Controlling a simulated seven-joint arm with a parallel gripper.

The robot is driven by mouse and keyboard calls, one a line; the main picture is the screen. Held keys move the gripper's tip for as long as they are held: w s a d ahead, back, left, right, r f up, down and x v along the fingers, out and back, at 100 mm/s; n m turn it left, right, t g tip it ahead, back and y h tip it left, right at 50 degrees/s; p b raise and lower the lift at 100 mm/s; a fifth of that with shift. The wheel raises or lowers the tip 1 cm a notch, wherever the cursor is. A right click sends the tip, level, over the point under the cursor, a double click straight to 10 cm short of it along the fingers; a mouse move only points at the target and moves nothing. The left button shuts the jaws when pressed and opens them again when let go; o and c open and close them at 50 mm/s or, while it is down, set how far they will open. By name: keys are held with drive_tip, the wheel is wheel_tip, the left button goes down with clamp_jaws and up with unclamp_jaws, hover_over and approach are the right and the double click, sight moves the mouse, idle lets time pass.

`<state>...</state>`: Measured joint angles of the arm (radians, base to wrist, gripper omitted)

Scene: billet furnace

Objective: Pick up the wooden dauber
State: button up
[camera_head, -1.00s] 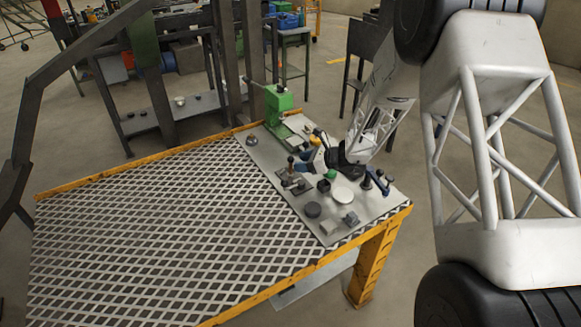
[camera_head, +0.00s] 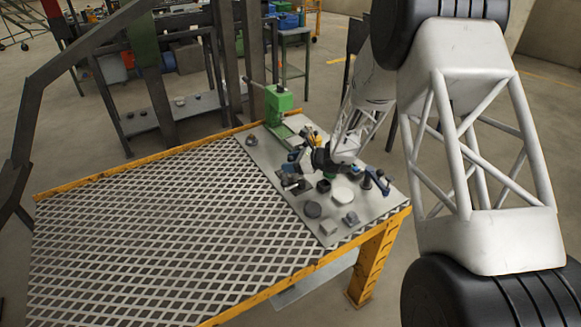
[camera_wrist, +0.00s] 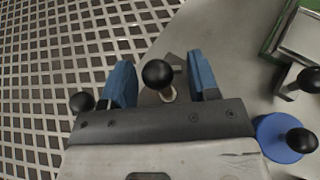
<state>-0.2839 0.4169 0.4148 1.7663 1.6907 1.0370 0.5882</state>
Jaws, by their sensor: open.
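My gripper (camera_head: 292,168) is low over the grey plate at the right end of the table. In the wrist view its blue fingers (camera_wrist: 160,70) are apart. A black ball knob (camera_wrist: 158,74) on a short pale stem stands between them, and a gap shows on each side. A dark grey base (camera_wrist: 150,97) lies beneath the knob, partly hidden by the gripper. I cannot make out wood on it, so I cannot tell whether it is the wooden dauber. In the head view, the gripper covers most of this spot.
A green press (camera_head: 279,102) stands behind the gripper. A white disc (camera_head: 343,194), a dark disc (camera_head: 312,209) and a small grey block (camera_head: 350,218) lie in front. Beside the fingers are another black ball (camera_wrist: 81,102) and a blue round piece (camera_wrist: 277,140). The mesh tabletop (camera_head: 170,220) is clear.

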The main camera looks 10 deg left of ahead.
sight(292, 159)
drive_tip(key=c, duration=1)
drive_tip(key=shift+r, duration=0.2)
drive_tip(key=shift+r, duration=0.5)
drive_tip(key=shift+s+d+r, duration=0.1)
drive_tip(key=shift+s+r, duration=0.1)
drive_tip(key=shift+r, duration=0.35)
drive_tip(key=shift+s+d+r, duration=0.1)
drive_tip(key=shift+s+r, duration=0.05)
drive_tip(key=shift+r, duration=0.4)
drive_tip(key=s+d, duration=0.2)
drive_tip(key=s, duration=0.2)
drive_tip(key=s+d+r, duration=0.1)
drive_tip(key=s+d, duration=0.1)
drive_tip(key=s, duration=0.3)
drive_tip(key=s+d, duration=0.2)
drive_tip(key=s, duration=0.2)
drive_tip(key=shift+s+d+r, duration=0.15)
drive_tip(key=shift+s+d, duration=0.15)
drive_tip(key=shift+s, duration=0.05)
